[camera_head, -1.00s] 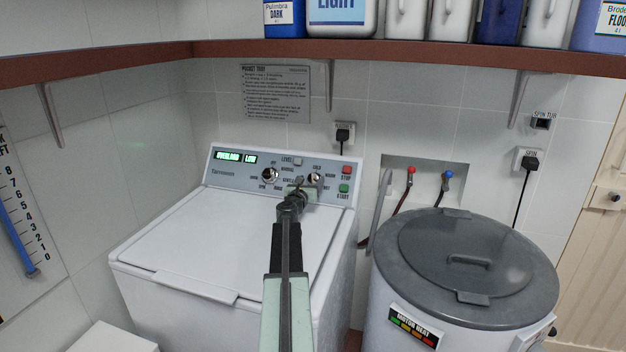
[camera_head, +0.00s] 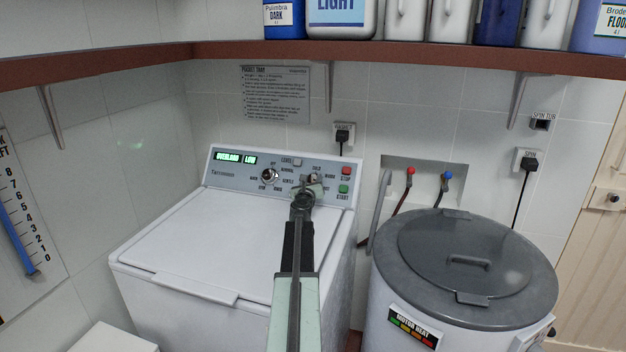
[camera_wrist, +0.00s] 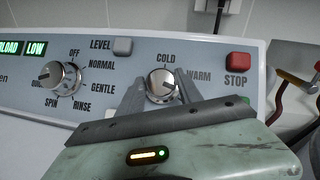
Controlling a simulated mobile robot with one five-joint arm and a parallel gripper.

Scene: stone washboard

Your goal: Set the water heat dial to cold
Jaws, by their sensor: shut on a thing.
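The water heat dial (camera_wrist: 161,84) is a round silver knob on the washer's control panel, with COLD printed above it and WARM to its right. My gripper (camera_wrist: 160,92) has one finger on each side of this dial and is shut on it. In the head view my gripper (camera_head: 308,188) reaches the right part of the panel and covers much of the dial. The dial's pointer mark seems to lean to the lower right, toward the right finger. The HOT label is hidden in the wrist view.
The cycle dial (camera_wrist: 60,77) sits to the left, with OFF, NORMAL, GENTLE, RINSE and SPIN around it. The grey LEVEL button (camera_wrist: 122,46) and red STOP button (camera_wrist: 238,62) are close by. A green START button (camera_head: 343,188) is below STOP. A spin tub (camera_head: 400,285) stands right.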

